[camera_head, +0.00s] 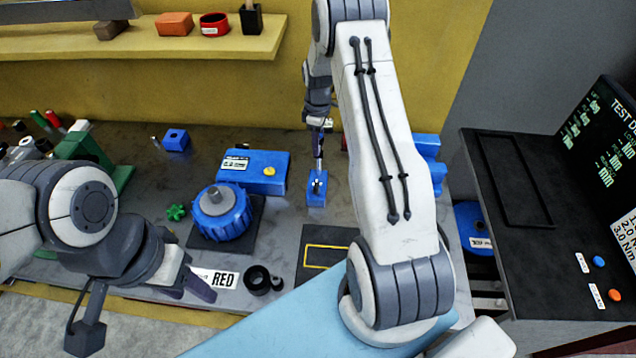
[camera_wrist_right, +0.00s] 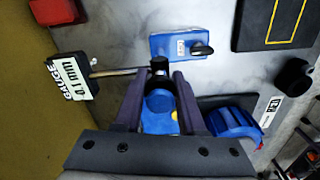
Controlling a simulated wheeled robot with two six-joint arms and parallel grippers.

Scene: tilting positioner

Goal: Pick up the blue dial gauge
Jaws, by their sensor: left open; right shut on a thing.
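In the right wrist view, the purple-grey fingers of my right gripper (camera_wrist_right: 163,90) are shut on the blue dial gauge (camera_wrist_right: 158,101), a round blue body with a black cylindrical part at its far end. In the head view my right gripper (camera_head: 318,138) is at the back of the bench, above and behind a small blue block (camera_head: 317,190); the gauge is small and mostly hidden there. Whether the gauge still touches its support cannot be told.
A black tag reading GAUGE 0.1 mm (camera_wrist_right: 68,77) stands beside the right fingers, with a thin rod close to the gauge. A blue ribbed knob (camera_head: 222,215), a blue box with a yellow button (camera_head: 265,172) and a black yellow-outlined pad (camera_head: 325,256) lie left of my right arm.

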